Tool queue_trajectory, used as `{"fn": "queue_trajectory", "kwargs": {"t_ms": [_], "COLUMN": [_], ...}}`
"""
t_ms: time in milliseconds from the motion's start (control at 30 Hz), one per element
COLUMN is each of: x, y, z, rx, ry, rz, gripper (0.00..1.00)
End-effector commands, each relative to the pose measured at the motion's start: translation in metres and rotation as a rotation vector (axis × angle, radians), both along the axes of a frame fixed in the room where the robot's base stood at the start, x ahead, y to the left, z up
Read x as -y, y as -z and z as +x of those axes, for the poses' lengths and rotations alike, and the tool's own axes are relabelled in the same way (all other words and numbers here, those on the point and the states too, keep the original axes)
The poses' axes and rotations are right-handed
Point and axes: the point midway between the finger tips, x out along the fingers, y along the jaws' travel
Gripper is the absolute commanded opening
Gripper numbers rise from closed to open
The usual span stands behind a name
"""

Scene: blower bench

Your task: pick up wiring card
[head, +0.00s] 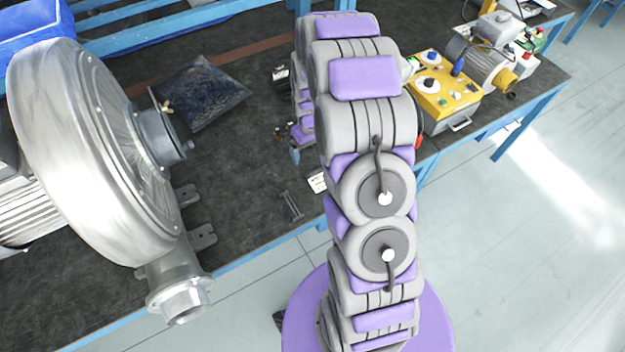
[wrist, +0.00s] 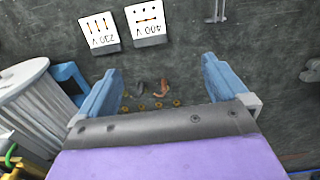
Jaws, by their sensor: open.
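Two small white cards with black print lie side by side on the dark bench in the wrist view. One reads "230 V" with line marks (wrist: 99,32), the other "400 V" with a different pattern (wrist: 146,20); both appear upside down. In the head view a white card (head: 317,182) shows beside my arm, partly hidden by it. My gripper (wrist: 160,68) is open and empty, its two blue fingers apart. The cards lie beyond the fingertips, towards the top of the wrist picture, and neither is between the fingers.
Brass nuts (wrist: 150,104) and a small copper-coloured piece (wrist: 162,89) show between the fingers. A large grey blower (head: 95,150) stands at left, with a dark bag (head: 200,92) behind it. A yellow control box (head: 440,95) stands at right. Bare bench surrounds the cards' far side.

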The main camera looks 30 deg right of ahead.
Motion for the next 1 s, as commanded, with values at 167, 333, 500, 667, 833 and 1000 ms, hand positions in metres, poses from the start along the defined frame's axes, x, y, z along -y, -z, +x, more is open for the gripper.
{"fn": "queue_trajectory", "kwargs": {"t_ms": [167, 333, 500, 667, 833, 1000], "x": [0.006, -0.002, -0.009, -0.002, 0.010, 0.010], "y": [0.039, 0.072, 0.090, 0.099, 0.124, 0.144], "z": [-0.001, -0.001, -0.001, 0.000, 0.003, 0.003], "rx": [-0.001, -0.004, -0.001, -0.001, -0.001, -0.001], "ry": [0.004, 0.003, 0.002, 0.003, 0.006, 0.004], "rz": [0.006, -0.003, -0.013, -0.007, 0.003, 0.002], "gripper": [1.00, 1.00, 1.00, 1.00, 1.00, 1.00]}}
